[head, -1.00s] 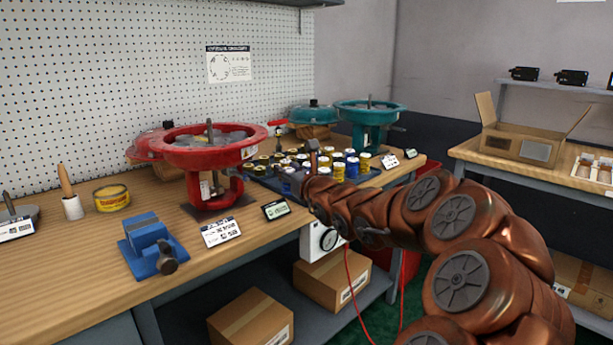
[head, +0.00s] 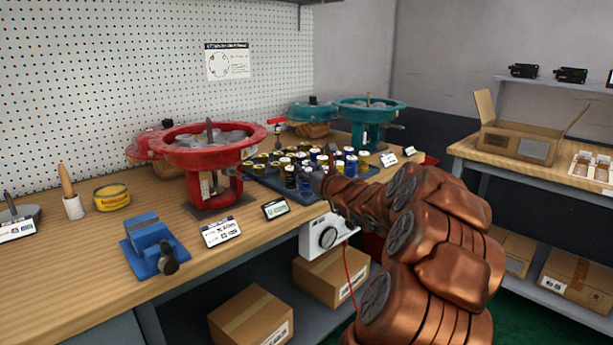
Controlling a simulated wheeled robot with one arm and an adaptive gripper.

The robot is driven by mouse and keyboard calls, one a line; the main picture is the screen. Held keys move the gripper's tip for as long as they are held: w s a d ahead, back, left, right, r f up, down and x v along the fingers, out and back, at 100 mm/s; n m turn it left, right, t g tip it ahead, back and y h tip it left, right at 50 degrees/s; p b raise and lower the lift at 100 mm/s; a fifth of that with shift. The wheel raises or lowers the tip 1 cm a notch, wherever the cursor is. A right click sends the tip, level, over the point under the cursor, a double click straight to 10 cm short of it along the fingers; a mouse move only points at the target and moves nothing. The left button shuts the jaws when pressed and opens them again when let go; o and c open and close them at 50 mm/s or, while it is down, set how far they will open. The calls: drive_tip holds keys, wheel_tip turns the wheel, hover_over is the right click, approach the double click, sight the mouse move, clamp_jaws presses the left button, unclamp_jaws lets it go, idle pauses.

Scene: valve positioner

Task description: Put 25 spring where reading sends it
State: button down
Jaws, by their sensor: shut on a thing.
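My gripper (head: 316,179) is small in the head view, at the front edge of the spring tray (head: 276,184). It is shut on a dark spring (head: 304,184), partly hidden by the fingers; its number cannot be read. Several yellow, blue and dark springs, many with pale tops, stand in the tray behind it. The open red actuator (head: 210,150) stands left of the tray, with a central stem and grey round shapes inside. The open teal actuator (head: 370,108) stands behind on the right. A white gauge box (head: 328,234) with a dial hangs at the bench front, below my gripper.
A small display (head: 275,209) and a label card (head: 221,232) lie along the bench front. A blue vise (head: 152,246) stands left of them. A chart (head: 228,62) hangs on the pegboard. An open carton (head: 522,140) is on the right table.

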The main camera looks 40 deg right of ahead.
drive_tip(key=shift+f, duration=0.65)
drive_tip(key=shift+f, duration=0.2)
drive_tip(key=c, duration=0.8)
unclamp_jaws()
drive_tip(key=shift+o, duration=0.2)
drive_tip(key=shift+r, duration=0.15)
drive_tip(key=shift+s, duration=0.2)
drive_tip(key=v, duration=1.1)
drive_tip(key=shift+s+a, duration=0.15)
drive_tip(key=shift+s, duration=0.15)
